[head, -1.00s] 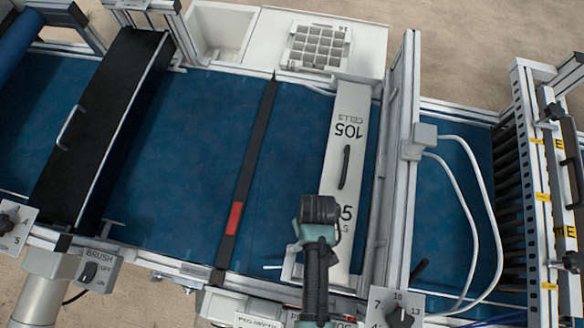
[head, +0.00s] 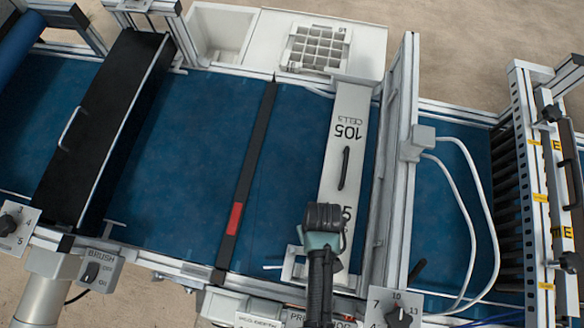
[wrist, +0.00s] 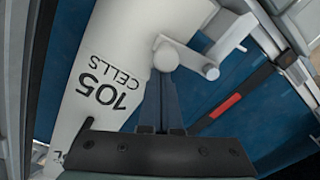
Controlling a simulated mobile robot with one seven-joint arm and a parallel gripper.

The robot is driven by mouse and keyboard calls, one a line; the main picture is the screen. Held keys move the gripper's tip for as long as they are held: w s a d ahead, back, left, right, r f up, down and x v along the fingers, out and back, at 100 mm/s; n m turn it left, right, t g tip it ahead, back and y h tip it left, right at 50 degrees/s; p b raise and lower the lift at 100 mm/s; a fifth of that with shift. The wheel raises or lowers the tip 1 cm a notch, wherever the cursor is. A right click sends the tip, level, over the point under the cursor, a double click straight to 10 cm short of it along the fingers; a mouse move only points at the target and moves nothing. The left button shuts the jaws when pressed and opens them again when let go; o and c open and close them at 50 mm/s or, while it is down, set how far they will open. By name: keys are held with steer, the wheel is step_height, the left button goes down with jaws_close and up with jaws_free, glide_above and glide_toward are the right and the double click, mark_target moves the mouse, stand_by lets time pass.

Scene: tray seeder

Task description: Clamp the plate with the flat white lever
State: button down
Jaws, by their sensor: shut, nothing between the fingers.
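The white plate (head: 347,107) marked "105 CELLS" lies across the blue belt, with a dark handle at its middle. It also shows on the left of the wrist view (wrist: 88,50). The flat white lever (wrist: 190,53) is by the plate's near end, with a rounded end and a short peg. In the head view only part of the lever (head: 272,267) shows left of my arm. My gripper (wrist: 167,82) is shut and empty, its fingertips right at the lever's rounded end. I cannot tell whether they touch. My wrist hides the fingertips in the head view.
A metal crossbeam frame (head: 402,150) stands just right of the plate. A black strip with a red mark (head: 235,218) crosses the belt to the left. White hoses (head: 482,200) loop at right. A knob box (head: 395,308) sits at the near edge.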

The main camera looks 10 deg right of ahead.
step_height(320, 180, up, 8)
steer(key=p, duration=0.6)
steer(key=shift+f+p, duration=0.25)
steer(key=shift+p, duration=0.15)
steer(key=shift+w, duration=0.1)
